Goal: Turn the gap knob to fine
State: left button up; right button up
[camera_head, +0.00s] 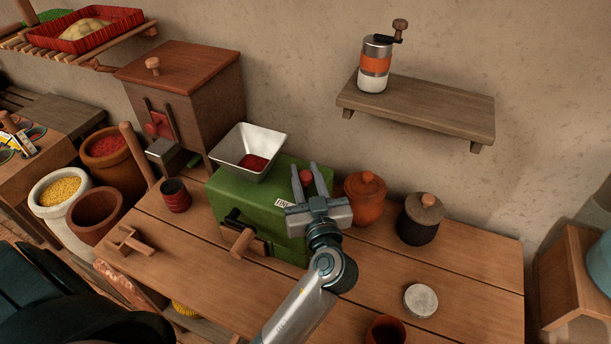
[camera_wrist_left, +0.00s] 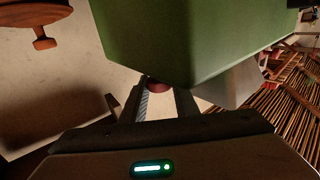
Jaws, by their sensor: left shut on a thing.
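The green mill (camera_head: 245,196) stands on the wooden table with a metal hopper (camera_head: 240,138) holding some red stuff. A small white label (camera_head: 283,203) on its top seems to start with "FIN"; its rest is hidden by my gripper. My left gripper (camera_head: 305,172) is at the mill's right end with its fingers on either side of the dark red gap knob (camera_head: 305,178), shut on it. The knob also shows in the left wrist view (camera_wrist_left: 157,84), between the fingers beside the green body. The knob's setting cannot be read. My right gripper is not in view.
A crank handle (camera_head: 241,244) sticks out at the mill's front. An orange lidded jar (camera_head: 364,204) and a dark jar (camera_head: 420,222) stand close to the right. A red cup (camera_head: 176,196) stands left. The table's right part is mostly clear around a pale round lid (camera_head: 420,300).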

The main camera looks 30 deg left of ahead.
pick_arm(q)
jog(key=shift+a+m+t+h, duration=0.1)
jog(key=shift+m+t+h, duration=0.65)
jog(key=shift+h, duration=0.35)
jog(key=shift+r+m+t+h+p, duration=0.25)
jog(key=shift+m+t+h, duration=0.3)
jog(key=shift+m+h, duration=0.55)
jog(key=m+t+h+p, duration=0.1)
jog(key=m+h+p, duration=0.1)
jog(key=h, duration=0.2)
jog(key=shift+m+h+p, duration=0.8)
jog(key=shift+m+h, duration=0.65)
jog(key=shift+h, duration=0.85)
jog(key=o, duration=1.1)
jog(key=shift+w+f, duration=0.1)
jog(key=shift+f, duration=0.05)
jog(key=shift+c, duration=0.2)
